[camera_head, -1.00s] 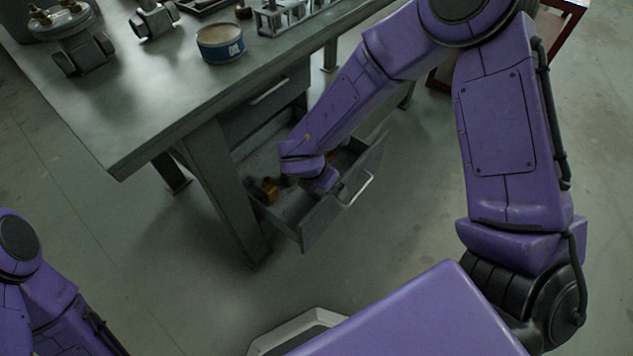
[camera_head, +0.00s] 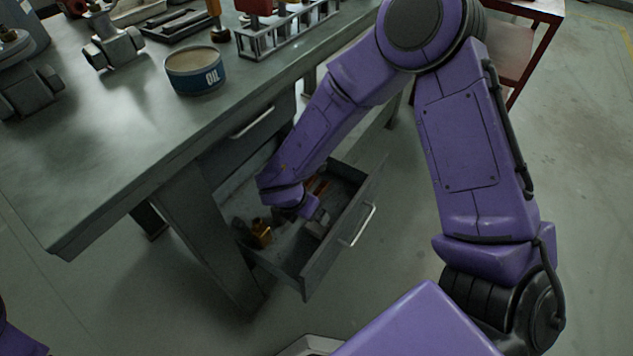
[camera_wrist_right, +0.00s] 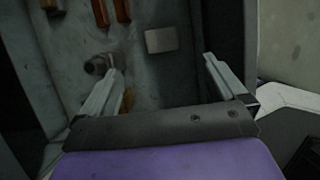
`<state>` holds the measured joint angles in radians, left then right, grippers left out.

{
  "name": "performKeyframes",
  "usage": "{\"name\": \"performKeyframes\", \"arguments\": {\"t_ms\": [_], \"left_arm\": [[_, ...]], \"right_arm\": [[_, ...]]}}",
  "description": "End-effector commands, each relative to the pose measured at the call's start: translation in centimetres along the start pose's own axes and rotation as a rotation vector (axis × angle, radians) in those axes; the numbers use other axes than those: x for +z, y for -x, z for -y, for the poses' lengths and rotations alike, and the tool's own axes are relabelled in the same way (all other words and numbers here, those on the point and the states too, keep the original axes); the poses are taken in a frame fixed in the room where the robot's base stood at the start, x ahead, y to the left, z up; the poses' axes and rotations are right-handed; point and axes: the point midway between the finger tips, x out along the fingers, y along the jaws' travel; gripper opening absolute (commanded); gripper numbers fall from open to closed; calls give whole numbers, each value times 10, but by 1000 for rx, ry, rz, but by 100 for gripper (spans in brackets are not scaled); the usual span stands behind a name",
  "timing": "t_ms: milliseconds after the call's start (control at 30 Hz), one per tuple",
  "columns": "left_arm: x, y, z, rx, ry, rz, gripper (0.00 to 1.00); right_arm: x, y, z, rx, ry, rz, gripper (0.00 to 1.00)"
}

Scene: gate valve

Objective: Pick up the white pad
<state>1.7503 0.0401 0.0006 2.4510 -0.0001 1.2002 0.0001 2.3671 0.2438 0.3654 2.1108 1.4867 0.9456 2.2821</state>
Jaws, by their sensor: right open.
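The white pad (camera_wrist_right: 161,40) shows in the right wrist view as a small flat pale-grey rectangle lying on the drawer floor. My right gripper (camera_wrist_right: 160,67) is open and empty, with its two fingers apart. The pad lies beyond the fingertips, between their lines, and is not touched. In the head view my right arm reaches down into the open drawer (camera_head: 345,244), and its wrist hides part of the inside. I cannot clearly make out the pad there. My left gripper is out of view.
The drawer also holds orange-handled tools (camera_wrist_right: 111,12), a round metal part (camera_wrist_right: 96,65) and a brass-coloured piece (camera_head: 261,232). The drawer walls stand close around my gripper. The workbench (camera_head: 120,150) above carries an oil tin (camera_head: 195,71) and valve parts.

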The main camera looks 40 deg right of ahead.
Motion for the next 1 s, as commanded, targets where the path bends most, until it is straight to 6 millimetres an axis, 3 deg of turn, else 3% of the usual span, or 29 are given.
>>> {"name": "performKeyframes", "arguments": {"t_ms": [33, 200, 667, 800, 1000], "left_arm": [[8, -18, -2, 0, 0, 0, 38], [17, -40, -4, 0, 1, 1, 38], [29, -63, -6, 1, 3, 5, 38], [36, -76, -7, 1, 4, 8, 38], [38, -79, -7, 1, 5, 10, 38]], "right_arm": [[-8, -18, 0, 0, 1, 0, 98], [-17, -40, -1, 1, 2, 0, 98], [-17, -103, -1, 1, 4, 2, 98], [-14, -131, 1, -1, 3, 3, 98], [-12, -146, 0, 2, 4, 1, 98]]}}
